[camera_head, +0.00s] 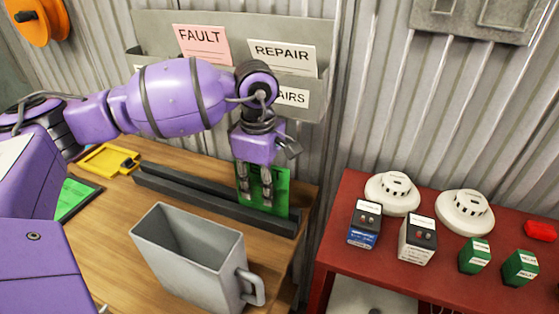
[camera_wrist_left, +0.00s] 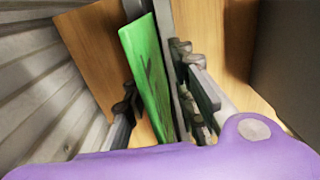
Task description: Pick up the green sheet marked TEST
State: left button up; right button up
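The green sheet (camera_head: 281,190) stands upright in a dark slotted rail (camera_head: 205,196) on the wooden bench. Its lettering is not readable in the head view; the left wrist view shows the green sheet (camera_wrist_left: 150,75) with dark marks. My left gripper (camera_head: 256,190) points down at the sheet and covers part of it in the head view. In the left wrist view my left gripper (camera_wrist_left: 160,100) is open, with fingers on either side of the sheet and a gap visible on the left. My right gripper is not in view.
A grey metal jug (camera_head: 190,262) stands in front of the rail. A wall rack (camera_head: 150,28) holds FAULT (camera_head: 203,45) and REPAIR (camera_head: 281,56) cards behind my arm. A yellow item (camera_head: 108,160) lies left. A red table (camera_head: 345,195) at right carries detectors and small boxes.

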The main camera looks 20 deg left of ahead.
pick_arm(q)
grip_shut()
jog(key=shift+r, duration=0.15)
